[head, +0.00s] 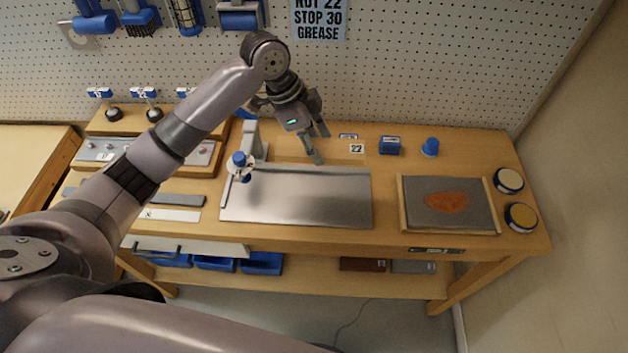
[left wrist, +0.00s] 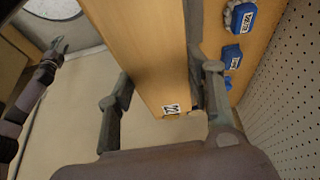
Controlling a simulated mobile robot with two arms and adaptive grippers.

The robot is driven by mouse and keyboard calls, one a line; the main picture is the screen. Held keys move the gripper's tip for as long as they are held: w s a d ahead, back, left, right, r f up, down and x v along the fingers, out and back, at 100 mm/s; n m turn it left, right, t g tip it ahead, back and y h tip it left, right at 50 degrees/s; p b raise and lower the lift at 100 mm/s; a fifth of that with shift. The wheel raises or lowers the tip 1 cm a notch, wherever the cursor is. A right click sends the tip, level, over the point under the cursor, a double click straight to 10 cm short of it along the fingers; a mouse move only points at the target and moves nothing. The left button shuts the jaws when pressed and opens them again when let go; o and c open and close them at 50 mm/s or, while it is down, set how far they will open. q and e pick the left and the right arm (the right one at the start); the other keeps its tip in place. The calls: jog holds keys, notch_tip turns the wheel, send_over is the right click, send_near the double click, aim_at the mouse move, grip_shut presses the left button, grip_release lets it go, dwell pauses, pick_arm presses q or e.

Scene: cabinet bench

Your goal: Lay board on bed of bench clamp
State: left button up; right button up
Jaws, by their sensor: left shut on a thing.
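My left gripper (head: 320,142) is above the back of the bench, behind the metal bed (head: 300,195) of the bench clamp. It is shut on a light wooden board (left wrist: 145,45), which lies between its two fingers in the left wrist view. A white tag marked 22 (left wrist: 171,108) shows at one end of the board. In the head view the board's wood blends with the bench top. The clamp's blue knob (head: 239,159) stands at the bed's left end. The bed is bare. My right gripper (left wrist: 56,47) is small at the left of the wrist view, away from the board.
A framed grey pad (head: 450,203) with an orange patch lies right of the bed, beside two round tins (head: 521,217). A blue block (head: 390,145) and blue cup (head: 430,147) stand behind. Grey strips (head: 172,214) lie left of the bed. A pegboard (head: 420,70) rises behind.

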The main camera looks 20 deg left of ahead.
pick_arm(q)
jog(key=p, duration=0.2)
send_over(322, 193)
jog(key=a, duration=0.1)
jog(key=f, duration=1)
jog(key=shift+s+a+f, duration=0.1)
jog(key=shift+a+f, duration=0.1)
jog(key=shift+f, duration=0.05)
jog(key=shift+s+f, duration=0.1)
jog(key=shift+f, duration=0.55)
notch_tip(322, 193, down, 4)
jog(key=shift+r+p, duration=0.25)
jog(key=shift+p, duration=0.05)
jog(key=shift+f, duration=0.3)
jog(key=shift+f, duration=0.1)
jog(key=o, duration=1.2)
jog(key=shift+f, duration=0.1)
jog(key=shift+o, duration=0.2)
